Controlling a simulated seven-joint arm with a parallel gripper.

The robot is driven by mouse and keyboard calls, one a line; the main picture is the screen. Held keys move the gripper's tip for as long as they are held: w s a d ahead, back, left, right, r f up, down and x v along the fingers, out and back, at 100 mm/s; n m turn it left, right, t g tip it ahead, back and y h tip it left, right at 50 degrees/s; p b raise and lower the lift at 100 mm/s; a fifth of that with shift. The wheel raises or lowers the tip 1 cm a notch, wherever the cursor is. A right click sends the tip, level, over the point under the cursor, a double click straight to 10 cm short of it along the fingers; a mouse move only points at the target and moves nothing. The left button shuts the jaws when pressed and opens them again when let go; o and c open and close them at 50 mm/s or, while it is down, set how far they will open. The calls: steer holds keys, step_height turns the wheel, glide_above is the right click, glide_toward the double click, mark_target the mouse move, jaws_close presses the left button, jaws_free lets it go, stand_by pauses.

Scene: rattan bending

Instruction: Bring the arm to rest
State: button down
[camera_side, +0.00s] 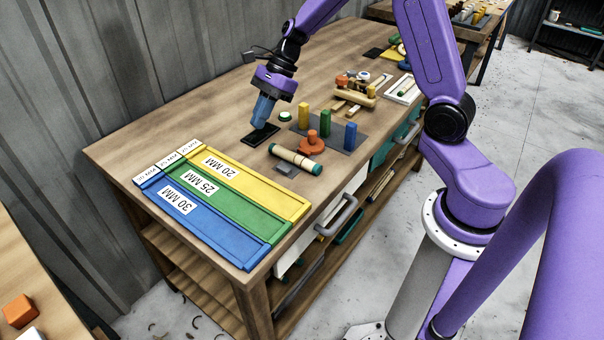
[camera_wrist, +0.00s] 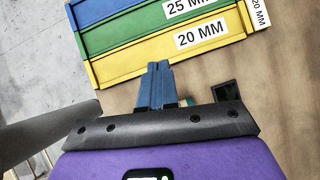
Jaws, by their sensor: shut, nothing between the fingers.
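My gripper (camera_side: 263,111) has blue fingers and a purple wrist. It points down over the back middle of the wooden workbench (camera_side: 225,115), above or at a small black pad (camera_side: 260,135); I cannot tell whether it touches the pad. The blue fingers are closed together with nothing between them. They also show in the wrist view (camera_wrist: 157,83), in front of the yellow tray (camera_wrist: 130,65). Part of a dark square pad (camera_wrist: 227,90) shows just right of the fingers there.
Blue, green and yellow trays marked 30, 25 and 20 MM (camera_side: 215,195) lie at the front left. More wooden parts (camera_side: 355,90) lie farther right. Bare bench lies left.

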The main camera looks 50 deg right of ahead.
steer(key=s+a+r+n+g+h, duration=0.1)
steer(key=s+a+r+n+g, duration=0.1)
steer(key=s+a+n, duration=0.4)
steer(key=s+a+r+n+g+h, duration=0.1)
steer(key=s+n+h, duration=0.1)
steer(key=s+n, duration=0.7)
steer(key=s+d+n+t+h, duration=0.1)
steer(key=s+d+n, duration=0.1)
steer(key=s+n, duration=0.6)
steer(key=s+d+r+n+h, duration=0.1)
steer(key=s+d+n+h, duration=0.1)
steer(key=s+n, duration=0.6)
steer(key=shift+s+d+n+t, duration=0.15)
steer(key=shift+d+n+t, duration=0.25)
steer(key=shift+n, duration=0.4)
